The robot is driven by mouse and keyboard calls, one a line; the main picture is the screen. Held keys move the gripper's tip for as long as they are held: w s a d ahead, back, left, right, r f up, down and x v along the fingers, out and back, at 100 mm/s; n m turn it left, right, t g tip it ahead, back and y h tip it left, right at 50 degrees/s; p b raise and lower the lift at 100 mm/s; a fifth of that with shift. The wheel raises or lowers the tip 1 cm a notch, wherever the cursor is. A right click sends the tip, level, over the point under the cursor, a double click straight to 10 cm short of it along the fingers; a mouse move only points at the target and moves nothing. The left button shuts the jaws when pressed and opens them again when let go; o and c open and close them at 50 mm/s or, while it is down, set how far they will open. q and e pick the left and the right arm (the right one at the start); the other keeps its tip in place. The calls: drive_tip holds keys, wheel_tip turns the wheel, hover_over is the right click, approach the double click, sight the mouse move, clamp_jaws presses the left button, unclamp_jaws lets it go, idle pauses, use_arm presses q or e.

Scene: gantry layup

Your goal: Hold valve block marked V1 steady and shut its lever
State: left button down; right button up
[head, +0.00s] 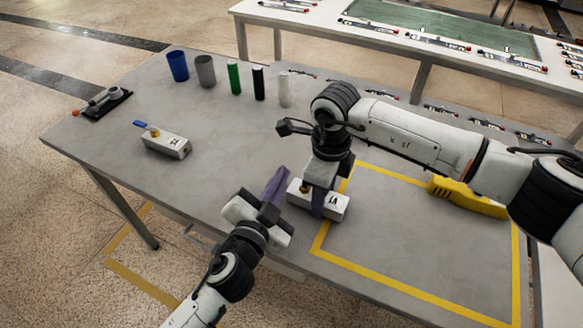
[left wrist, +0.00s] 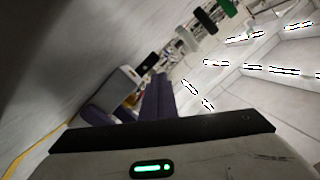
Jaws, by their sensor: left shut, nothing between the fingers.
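Valve block V1 (head: 335,207) is a pale block lying on the grey table, its mark on the near face. My right gripper (head: 319,200) comes down over it from above, one purple finger against the near face; the far finger is hidden. A brass-coloured fitting (head: 306,187) shows at the block's left end; its lever is not discernible, hidden by the grippers. My left gripper (head: 277,178) is shut and empty just left of the block, its purple fingers pointing up and away. Those fingers (left wrist: 163,100) also show in the left wrist view, beside a grey block-like shape.
Another valve block (head: 167,146) with a blue lever stands on the left. Several cylinders, including a blue one (head: 177,66), stand at the back. A black fixture (head: 104,102) lies at the far left. A yellow tool (head: 468,199) lies inside the yellow-taped area at right.

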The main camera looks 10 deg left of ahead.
use_arm(q)
drive_tip(key=shift+s+a, duration=0.35)
drive_tip(key=shift+a, duration=0.2)
drive_tip(key=shift+s+a, duration=0.7)
drive_tip(key=shift+a, duration=0.35)
drive_tip(key=shift+s+a, duration=0.7)
drive_tip(key=shift+a, duration=0.3)
use_arm(e)
drive_tip(key=o, duration=1.4)
drive_tip(key=shift+r, duration=0.1)
